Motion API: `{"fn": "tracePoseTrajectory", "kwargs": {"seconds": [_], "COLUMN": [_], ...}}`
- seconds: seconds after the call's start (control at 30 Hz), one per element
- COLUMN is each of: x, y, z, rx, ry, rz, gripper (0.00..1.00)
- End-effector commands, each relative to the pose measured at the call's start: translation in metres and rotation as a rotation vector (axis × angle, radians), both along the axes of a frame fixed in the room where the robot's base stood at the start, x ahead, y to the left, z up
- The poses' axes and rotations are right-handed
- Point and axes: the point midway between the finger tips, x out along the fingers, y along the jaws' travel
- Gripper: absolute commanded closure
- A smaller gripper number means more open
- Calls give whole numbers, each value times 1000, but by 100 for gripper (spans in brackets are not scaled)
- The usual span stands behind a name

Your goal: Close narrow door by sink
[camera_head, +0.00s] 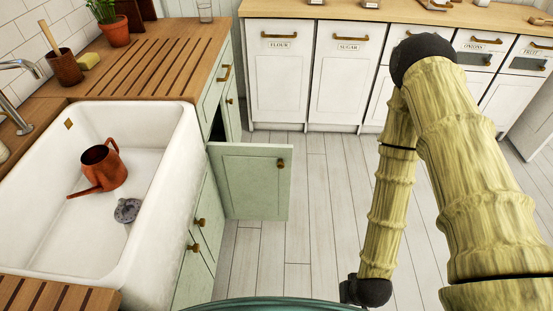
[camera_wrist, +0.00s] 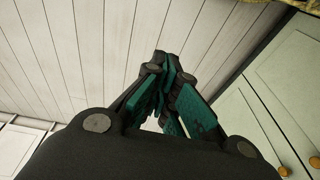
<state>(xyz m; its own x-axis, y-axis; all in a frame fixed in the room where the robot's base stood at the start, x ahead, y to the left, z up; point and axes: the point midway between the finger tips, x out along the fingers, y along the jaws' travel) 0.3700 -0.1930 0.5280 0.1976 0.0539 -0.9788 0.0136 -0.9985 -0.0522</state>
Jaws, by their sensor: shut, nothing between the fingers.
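A narrow pale green door (camera_head: 252,182) with a bronze knob (camera_head: 281,163) stands open beside the white sink (camera_head: 170,190) in the head view. It sticks out from the cabinet over the floor, and a dark gap shows at its hinge side. My gripper (camera_wrist: 168,68) shows in the wrist view, its fingers shut together and empty, with floorboards behind them. Green cabinet fronts with bronze knobs are at the right of that view; I cannot tell whether the narrow door is among them. In the head view my arm hangs at the right, apart from the door, and my fingers are not visible.
A copper watering can (camera_head: 103,168) and a grey object (camera_head: 127,210) lie in the sink. A potted plant (camera_head: 113,25) stands on the wooden counter. White labelled cabinets (camera_head: 345,75) line the back. The plank floor (camera_head: 325,200) between door and arm is clear.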

Motion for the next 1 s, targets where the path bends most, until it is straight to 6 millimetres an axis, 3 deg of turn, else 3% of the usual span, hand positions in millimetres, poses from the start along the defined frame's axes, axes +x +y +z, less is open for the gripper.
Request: {"fn": "tracePoseTrajectory", "kwargs": {"seconds": [0.03,0.17,0.33,0.5,0.7,0.9,1.0], "x": [25,93,173,239,290,312,315], "y": [15,56,104,145,178,193,195], "z": [-19,-25,-12,19,68,108,118], "rx": [16,46,63,55,17,-22,-35], "ry": [-77,-298,-585,-864,-1153,-1324,-1361], "rz": [15,54,80,72,22,-32,-46], "gripper": [100,100,100,100,100,100,100]}}
